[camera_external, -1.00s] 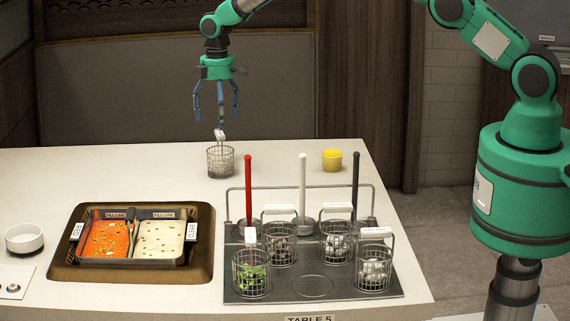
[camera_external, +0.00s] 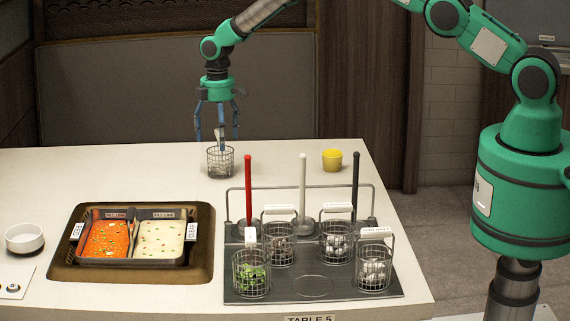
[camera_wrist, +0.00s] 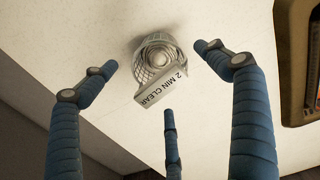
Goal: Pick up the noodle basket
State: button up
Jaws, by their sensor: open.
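A wire basket (camera_external: 221,163) stands alone on the back of the white table. In the wrist view the basket (camera_wrist: 150,62) carries a white tag (camera_wrist: 163,86) reading "2 MIN CLEAR". I take it to be the noodle basket; its contents are not clear to me. My gripper (camera_external: 216,139) has blue fingers pointing down, directly above the basket, with the tips around its upright handle. The fingers are spread and hold nothing; in the wrist view the gripper (camera_wrist: 158,76) has its tips spread around the tag and basket.
A dark rack (camera_external: 313,286) at front right holds several filled baskets and red, white and black upright handles. A two-part pot of red and pale broth sits in a brown frame (camera_external: 61,274). A yellow cup (camera_external: 332,160) and white bowl (camera_external: 24,238) stand apart. The back left table is clear.

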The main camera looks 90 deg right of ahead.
aim_at(220, 160)
jog(key=shift+f, duration=1.2)
jog(key=shift+f, duration=0.1)
jog(key=shift+s+f+b, duration=0.15)
jog(key=shift+f+b, duration=0.2)
jog(key=shift+f, duration=2.2)
jog(key=c, duration=1.6)
jog(key=shift+o, duration=0.2)
jog(key=shift+r, duration=0.15)
